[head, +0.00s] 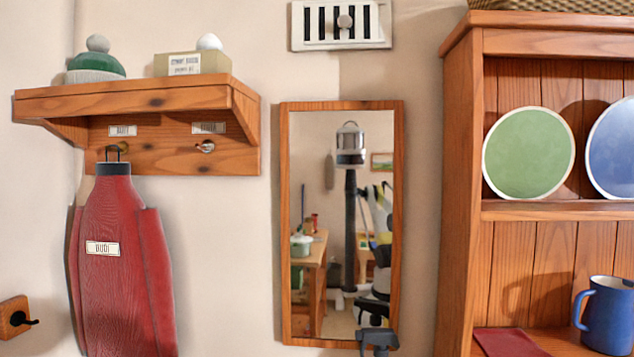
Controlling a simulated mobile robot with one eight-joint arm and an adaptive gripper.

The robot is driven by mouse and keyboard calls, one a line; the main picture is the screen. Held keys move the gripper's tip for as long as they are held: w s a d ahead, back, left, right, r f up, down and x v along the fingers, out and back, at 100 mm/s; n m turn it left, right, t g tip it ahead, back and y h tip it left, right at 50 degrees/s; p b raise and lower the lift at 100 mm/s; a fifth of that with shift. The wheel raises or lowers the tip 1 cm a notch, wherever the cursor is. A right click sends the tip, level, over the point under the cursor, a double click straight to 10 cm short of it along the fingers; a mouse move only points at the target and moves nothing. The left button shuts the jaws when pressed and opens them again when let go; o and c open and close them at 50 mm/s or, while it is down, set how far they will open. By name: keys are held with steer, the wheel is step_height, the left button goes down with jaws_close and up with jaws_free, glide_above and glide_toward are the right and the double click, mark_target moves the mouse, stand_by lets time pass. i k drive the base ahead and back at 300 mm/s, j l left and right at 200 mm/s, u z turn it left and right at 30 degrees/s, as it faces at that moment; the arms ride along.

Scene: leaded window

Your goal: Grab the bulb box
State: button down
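A tan box (191,63) with a white printed label stands on the wooden wall shelf (125,101) at the upper left. A white rounded thing (209,42) shows above the box; I cannot tell whether it rests on it or stands behind it. The label is too blurred to read, so I cannot confirm that this is the bulb box. A dark grey part that looks like my gripper (378,340) shows at the bottom edge, in front of the mirror's lower right corner. It is well below and right of the box. Its fingers are not clear.
A green and white hat-like thing (96,62) sits left of the box. A red garment (122,265) hangs below the shelf. A mirror (394,200) reflects my body and a room. A wooden dresser (459,200) with plates and a blue mug (607,318) stands right.

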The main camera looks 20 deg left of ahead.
mark_target(199, 61)
steer(key=u, duration=1.7)
